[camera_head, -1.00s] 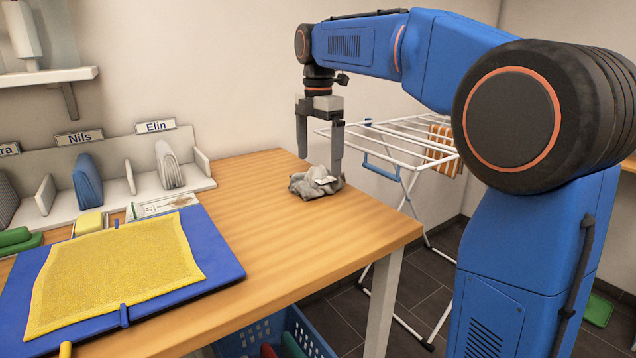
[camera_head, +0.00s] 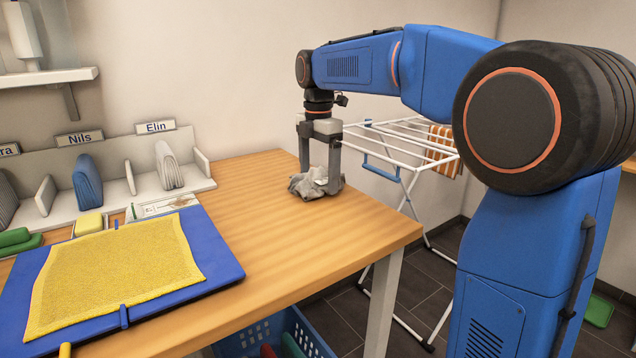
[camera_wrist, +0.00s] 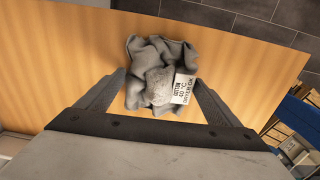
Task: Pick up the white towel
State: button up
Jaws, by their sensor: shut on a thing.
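A crumpled grey cloth (camera_head: 309,186) lies in a heap on the wooden table near its back right corner. It carries a white care label (camera_wrist: 184,89), whose print includes "60 °C". The cloth (camera_wrist: 152,62) looks grey rather than bright white. My gripper (camera_head: 320,182) points down over the cloth, one finger on each side, and is shut on it. In the wrist view the fingers flank the heap. A folded pale towel (camera_head: 168,166) stands in the rack slot under the "Elin" sign.
A yellow cloth (camera_head: 115,278) lies flat on a blue board (camera_head: 222,262) at the left. A white drying rack (camera_head: 410,150) holding a striped cloth stands behind the table. A blue basket (camera_head: 309,336) sits below the front edge. The table's middle is clear.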

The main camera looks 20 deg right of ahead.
aim_at(318, 164)
jog(key=shift+r, duration=0.1)
notch_tip(318, 164, up, 10)
jog(key=shift+f, duration=0.1)
dwell(0.4)
dwell(0.5)
